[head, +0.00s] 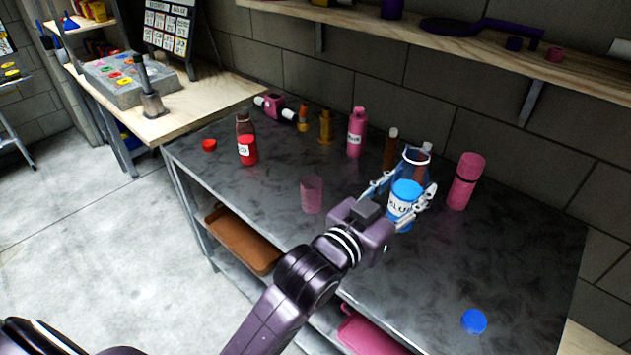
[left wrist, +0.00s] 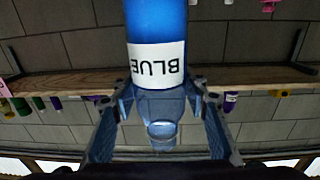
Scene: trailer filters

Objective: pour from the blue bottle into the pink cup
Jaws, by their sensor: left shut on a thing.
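The blue bottle (head: 405,192) has a clear upper part, blue lower part and a white label reading BLUE. It looks roughly upright, open at the top. My left gripper (head: 402,198) is shut on it, one finger on each side. In the left wrist view, which is upside down, the bottle (left wrist: 158,60) sits between the fingertips (left wrist: 160,100). I cannot tell whether its base touches the table. The pink cup (head: 312,196) is translucent and stands upright on the table, left of the bottle and apart from it. My right gripper is not in view.
The dark table (head: 480,262) is clear at the front right, apart from a blue cap (head: 474,321). A red bottle (head: 246,143), a pink bottle (head: 356,134) and a pink cylinder (head: 466,181) stand around. Brown bottles (head: 390,148) are close behind the blue one. A shelf (head: 450,45) hangs above.

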